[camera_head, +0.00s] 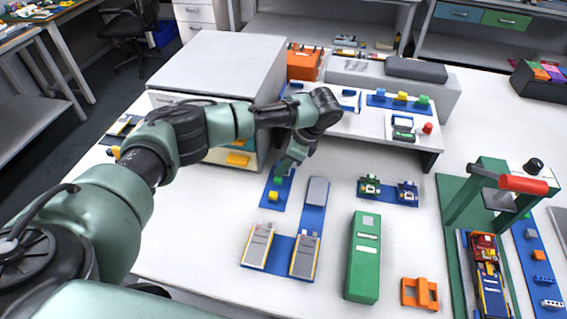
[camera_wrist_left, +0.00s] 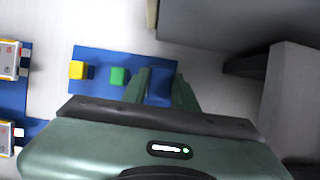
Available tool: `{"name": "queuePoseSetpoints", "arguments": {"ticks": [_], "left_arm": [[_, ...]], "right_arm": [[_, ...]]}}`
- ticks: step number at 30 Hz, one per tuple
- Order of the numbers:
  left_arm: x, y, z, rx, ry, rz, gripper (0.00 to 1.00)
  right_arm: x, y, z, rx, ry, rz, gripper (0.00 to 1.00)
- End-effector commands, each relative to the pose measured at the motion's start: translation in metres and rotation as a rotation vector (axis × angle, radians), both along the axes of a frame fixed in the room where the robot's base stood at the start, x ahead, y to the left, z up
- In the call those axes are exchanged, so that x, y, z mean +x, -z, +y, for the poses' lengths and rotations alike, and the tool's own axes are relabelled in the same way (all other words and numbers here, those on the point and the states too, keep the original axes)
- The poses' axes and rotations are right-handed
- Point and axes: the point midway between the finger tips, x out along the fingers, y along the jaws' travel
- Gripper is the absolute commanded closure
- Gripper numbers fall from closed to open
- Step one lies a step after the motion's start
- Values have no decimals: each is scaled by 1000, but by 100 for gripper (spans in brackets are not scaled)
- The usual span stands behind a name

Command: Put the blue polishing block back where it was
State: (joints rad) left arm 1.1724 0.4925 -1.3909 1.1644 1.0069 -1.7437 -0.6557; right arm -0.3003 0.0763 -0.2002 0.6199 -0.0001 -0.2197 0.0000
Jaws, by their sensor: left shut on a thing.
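My left gripper (camera_head: 291,163) reaches down over the far end of a blue mat (camera_head: 268,208) in the head view. In the left wrist view its fingers (camera_wrist_left: 163,84) are closed on the blue block (camera_wrist_left: 161,88), which shows only partly between them, against the same-coloured mat (camera_wrist_left: 97,58). I cannot tell whether the block touches the mat. A green block (camera_wrist_left: 119,76) and a yellow block (camera_wrist_left: 78,70) sit in line on the mat beside the gripper. The head view hides the blue block behind the gripper. My right gripper is not in view.
A grey cabinet (camera_head: 215,65) stands just behind my left arm. A raised white shelf (camera_head: 365,125) stands behind the gripper, with another row of small coloured blocks. A green case (camera_head: 364,258) and a press with a red handle (camera_head: 508,183) stand to the right.

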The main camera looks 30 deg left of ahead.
Motion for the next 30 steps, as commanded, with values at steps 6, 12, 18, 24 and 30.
{"name": "queuePoseSetpoints", "arguments": {"ticks": [6,12,18,24,30], "left_arm": [[0,2,0,0,0,1,50],[0,2,0,0,0,0,50],[1,-6,-3,-1,0,-1,50],[5,-40,-17,-2,1,-3,50],[9,-79,-34,-1,1,-2,50]], "right_arm": [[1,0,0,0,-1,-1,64],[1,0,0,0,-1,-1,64],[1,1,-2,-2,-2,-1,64],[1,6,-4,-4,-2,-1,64],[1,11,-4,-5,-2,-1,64]]}}
